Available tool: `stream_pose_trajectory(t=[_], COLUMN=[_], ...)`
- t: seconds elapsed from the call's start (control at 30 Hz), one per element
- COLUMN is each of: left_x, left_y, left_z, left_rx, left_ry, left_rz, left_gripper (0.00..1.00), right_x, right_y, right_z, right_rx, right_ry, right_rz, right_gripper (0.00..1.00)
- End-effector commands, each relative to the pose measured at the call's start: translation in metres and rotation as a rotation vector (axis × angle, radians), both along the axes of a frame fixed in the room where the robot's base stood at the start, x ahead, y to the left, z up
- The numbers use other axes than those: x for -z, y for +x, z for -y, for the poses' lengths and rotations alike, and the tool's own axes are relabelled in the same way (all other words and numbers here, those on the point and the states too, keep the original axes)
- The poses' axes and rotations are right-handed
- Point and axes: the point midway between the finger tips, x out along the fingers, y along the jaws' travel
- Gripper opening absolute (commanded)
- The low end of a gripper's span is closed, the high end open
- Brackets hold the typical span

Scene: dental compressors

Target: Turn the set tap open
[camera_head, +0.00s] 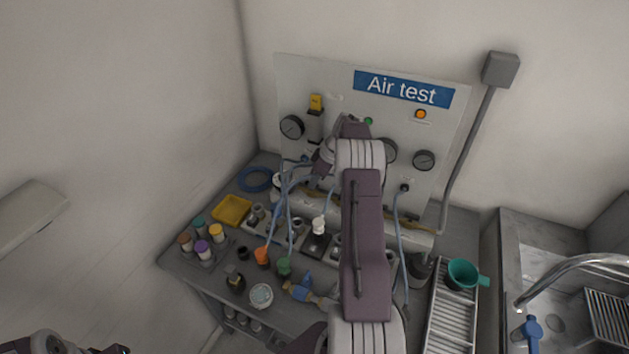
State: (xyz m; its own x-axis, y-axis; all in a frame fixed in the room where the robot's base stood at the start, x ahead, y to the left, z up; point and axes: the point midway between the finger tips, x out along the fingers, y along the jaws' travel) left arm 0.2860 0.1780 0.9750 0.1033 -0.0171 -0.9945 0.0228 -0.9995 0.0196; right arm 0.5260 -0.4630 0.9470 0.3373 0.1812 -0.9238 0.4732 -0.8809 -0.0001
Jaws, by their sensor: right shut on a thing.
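My right arm reaches up the middle of the view to the Air test panel (300,78). My right gripper (311,180) is by the lower left of the panel, close to pale blue hoses (289,207). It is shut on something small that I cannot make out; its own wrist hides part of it. A blue and brass fitting that looks like a tap (300,290) lies near the bench's front edge, apart from the gripper. I cannot tell whether it is the set tap. Part of my left arm shows at the bottom left corner; its fingertips cannot be made out.
Gauges (292,126) are on the panel. A yellow tray (231,210), several coloured-lid jars (202,250), an orange funnel-like piece (262,256) and a white round dish (261,295) crowd the bench. A green cup (462,273) stands on a ribbed rack (452,322); a sink is at right.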

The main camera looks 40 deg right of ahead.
Motion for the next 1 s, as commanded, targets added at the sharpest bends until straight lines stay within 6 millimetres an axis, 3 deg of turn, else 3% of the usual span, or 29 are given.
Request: stream_pose_trajectory(t=[0.1,0.13,0.2,0.53,0.8,1.0], left_x=[0.0,0.0,0.0,0.001,0.007,0.007], left_y=[0.0,0.0,0.0,0.0,0.0,0.0], left_z=[0.0,0.0,0.0,0.0,0.0,0.0], left_rx=[0.0,0.0,0.0,0.0,0.0,0.0], left_ry=[0.0,0.0,0.0,0.0,0.0,0.0], left_rz=[0.0,0.0,0.0,0.0,0.0,0.0], left_gripper=[0.36,0.36,0.36,0.36,0.36,0.36], right_x=[0.0,0.0,0.0,-0.004,-0.055,-0.08], right_y=[0.0,0.0,0.0,-0.001,-0.02,-0.029], right_z=[0.0,0.0,0.0,0.001,0.012,0.017], right_rx=[-0.002,-0.002,-0.002,-0.001,0.001,0.001], right_ry=[-0.001,-0.001,-0.001,-0.001,-0.004,-0.002], right_rz=[-0.001,-0.001,-0.001,0.001,0.002,0.001], right_gripper=[0.0,0.21,0.35,0.35,0.35,0.35])
